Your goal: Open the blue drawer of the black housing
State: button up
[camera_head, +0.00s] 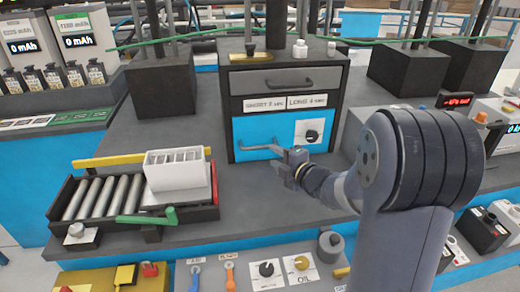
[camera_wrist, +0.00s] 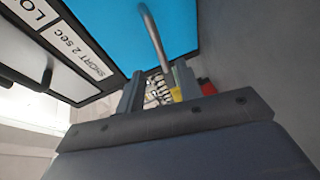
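The black housing (camera_head: 232,100) stands on the dark bench, with a blue drawer front (camera_head: 250,128) in its lower part. The blue drawer looks flush with the housing. Its grey bar handle (camera_head: 258,148) sits low on the left and is partly hidden by my gripper (camera_head: 288,160). In the wrist view, the blue front (camera_wrist: 120,35) fills the top, and the handle (camera_wrist: 152,35) reaches down between the fingertips of my gripper (camera_wrist: 158,82). The fingers are apart, with a gap around the handle; I cannot tell whether either touches it.
Above the blue drawer is a grey drawer (camera_head: 285,82) with its own handle. A roller tray (camera_head: 100,200) holding a white slotted block (camera_head: 175,170) lies left of my gripper. Knobs and switches (camera_head: 265,268) line the front panel. Bare bench lies between tray and housing.

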aim_at(262, 148)
jog(key=p+x, duration=0.1)
jog(key=x, duration=0.8)
jog(key=shift+w+a+f, duration=0.1)
jog(key=shift+w+a, duration=0.05)
jog(key=shift+w, duration=0.05)
grip_shut()
